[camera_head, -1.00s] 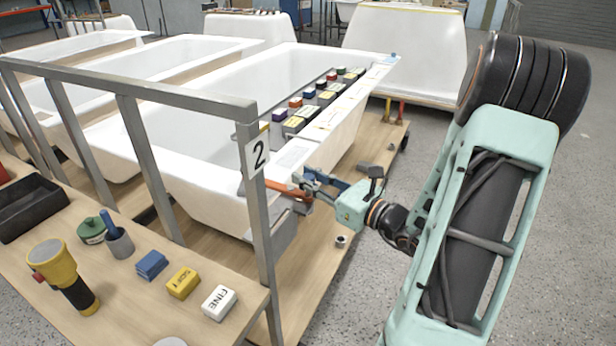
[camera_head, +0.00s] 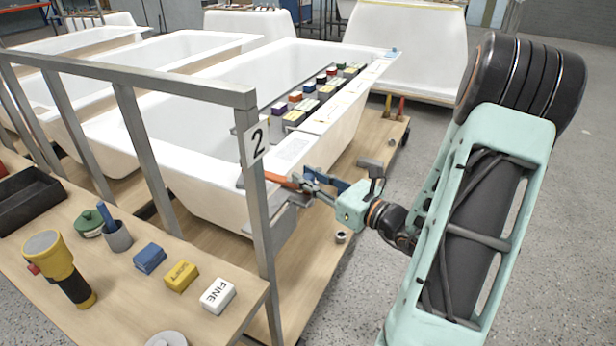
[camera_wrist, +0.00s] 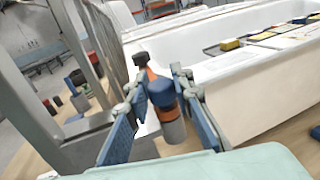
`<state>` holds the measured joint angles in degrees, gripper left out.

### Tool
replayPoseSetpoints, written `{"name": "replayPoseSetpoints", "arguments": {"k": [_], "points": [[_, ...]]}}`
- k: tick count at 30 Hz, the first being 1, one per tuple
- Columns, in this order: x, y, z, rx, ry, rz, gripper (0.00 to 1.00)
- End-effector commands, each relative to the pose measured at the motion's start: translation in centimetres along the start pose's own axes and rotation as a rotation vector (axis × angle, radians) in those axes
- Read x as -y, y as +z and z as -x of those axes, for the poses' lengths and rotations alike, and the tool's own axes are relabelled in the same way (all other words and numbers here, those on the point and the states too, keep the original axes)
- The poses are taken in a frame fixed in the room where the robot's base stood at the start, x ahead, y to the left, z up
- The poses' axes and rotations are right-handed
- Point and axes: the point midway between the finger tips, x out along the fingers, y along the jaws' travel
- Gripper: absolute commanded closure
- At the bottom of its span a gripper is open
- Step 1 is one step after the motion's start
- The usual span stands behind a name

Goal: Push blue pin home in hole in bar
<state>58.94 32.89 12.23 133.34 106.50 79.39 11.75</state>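An orange bar (camera_head: 279,180) runs from beside the grey post toward my gripper in the head view. In the wrist view an orange part with a dark end (camera_wrist: 143,66) stands behind a blue rounded piece (camera_wrist: 161,92), apparently the blue pin, with a grey cylinder (camera_wrist: 172,129) below it. My gripper (camera_head: 305,180) is at the bar's end, and its blue-padded fingers (camera_wrist: 159,84) stand apart on either side of the blue piece. Gaps seem to show on both sides; contact is unclear. The hole and the pin's depth in it are hidden.
A grey post frame (camera_head: 258,200) with a "2" plate stands close left of my gripper. A white bathtub shell (camera_head: 200,190) lies behind on a wooden pallet (camera_head: 325,245). A bench (camera_head: 125,310) with blocks and a yellow torch is at front left.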

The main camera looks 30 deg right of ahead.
Motion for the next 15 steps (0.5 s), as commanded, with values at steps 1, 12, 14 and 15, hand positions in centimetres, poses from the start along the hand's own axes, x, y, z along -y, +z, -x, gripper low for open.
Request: {"name": "replayPoseSetpoints", "arguments": {"k": [1,12,14,15], "points": [[0.01,0.07,-0.01,0.0,0.0,0.001,0.73],[0.01,0.04,0.02,0.0,0.0,0.0,0.59],[0.03,0.04,0.16,0.0,-0.001,0.0,0.59],[0.06,0.04,0.38,-0.001,-0.001,0.0,0.59]]}}
